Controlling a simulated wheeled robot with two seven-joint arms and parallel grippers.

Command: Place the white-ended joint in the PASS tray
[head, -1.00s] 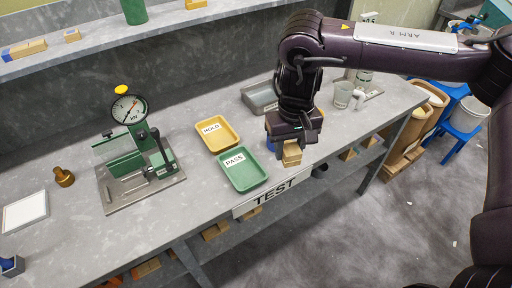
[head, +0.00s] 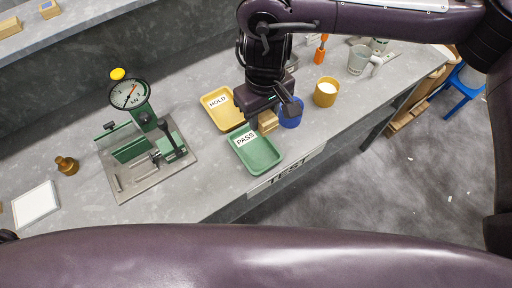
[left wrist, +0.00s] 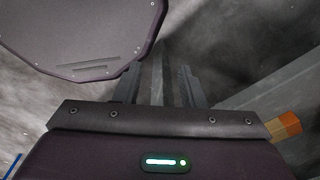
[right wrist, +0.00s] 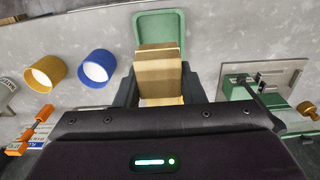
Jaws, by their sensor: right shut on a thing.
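My right gripper (head: 268,112) is shut on a light wooden joint (head: 268,122), which hangs just past the far right edge of the green PASS tray (head: 262,160). In the right wrist view the held joint (right wrist: 160,75) shows as a tan block between the fingers, partly overlapping the PASS tray (right wrist: 142,25). No white end shows on it from these angles. The PASS tray looks empty apart from its label. My left gripper (left wrist: 158,90) is open and empty in the left wrist view; it is not visible in the head view.
The yellow HOLD tray (head: 228,118) lies beyond the PASS tray. A blue cup (head: 291,117) and a yellow cup (head: 325,99) stand close to my right gripper. A green press with a dial (head: 130,95) stands at left. Bench between press and trays is clear.

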